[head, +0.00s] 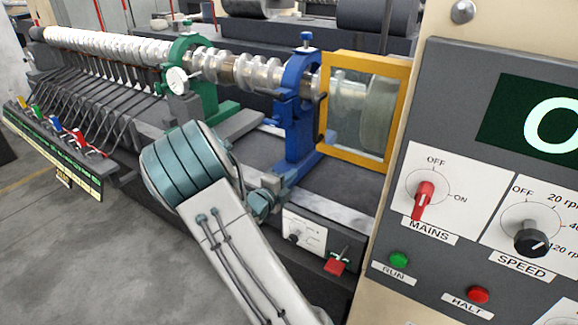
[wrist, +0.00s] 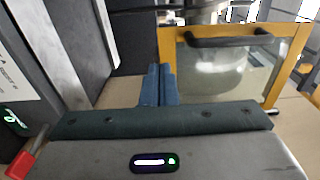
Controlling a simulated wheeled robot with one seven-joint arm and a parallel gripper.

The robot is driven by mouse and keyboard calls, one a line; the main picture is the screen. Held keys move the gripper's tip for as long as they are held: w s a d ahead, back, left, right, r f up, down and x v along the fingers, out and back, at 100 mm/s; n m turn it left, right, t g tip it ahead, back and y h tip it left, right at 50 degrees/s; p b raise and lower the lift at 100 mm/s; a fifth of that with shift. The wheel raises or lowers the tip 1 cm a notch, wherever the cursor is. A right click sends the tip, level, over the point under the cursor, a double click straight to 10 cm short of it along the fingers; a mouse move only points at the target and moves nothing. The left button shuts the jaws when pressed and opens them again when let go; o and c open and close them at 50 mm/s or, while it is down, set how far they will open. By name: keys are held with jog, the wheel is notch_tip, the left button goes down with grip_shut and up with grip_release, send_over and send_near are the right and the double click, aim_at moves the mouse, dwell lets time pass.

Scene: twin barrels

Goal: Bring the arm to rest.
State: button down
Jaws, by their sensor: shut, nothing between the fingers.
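My arm (head: 235,255) rises from the bottom of the head view, with a thick teal-banded joint at its upper end beside the machine bed. I cannot make out my fingertips in the head view. In the wrist view my gripper (wrist: 160,84) shows two blue fingers side by side, shut with nothing between them. Behind and to the right of the fingers is the yellow-framed clear guard (wrist: 285,65) with a dark handle (wrist: 230,39). The guard (head: 350,155) also stands right of my arm in the head view, and looks closed.
A blue ring stand (head: 300,135) and a green ring stand (head: 205,85) hold a long shaft behind my arm. A control panel (head: 455,260) fills the right side. A small red switch (head: 337,262) sits on the bed front. Open floor (head: 80,260) lies at left.

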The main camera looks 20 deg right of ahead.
jog(key=s+r+m+g+y, duration=0.2)
jog(key=s+m+g+y, duration=0.15)
jog(key=s+m, duration=0.65)
jog(key=s+r+m+g+y, duration=0.2)
jog(key=s+m+g, duration=0.4)
jog(key=m, duration=0.6)
jog(key=s+a+r+m+t+y, duration=0.2)
jog(key=s+a+m+y, duration=0.3)
jog(key=a+m, duration=0.3)
jog(key=s+a+r+m+t+y, duration=0.2)
jog(key=s+a+m+y, duration=0.3)
jog(key=s+a+m, duration=0.3)
jog(key=shift+s+r+m, duration=0.15)
jog(key=shift+r+m, duration=0.4)
jog(key=shift+m, duration=1.55)
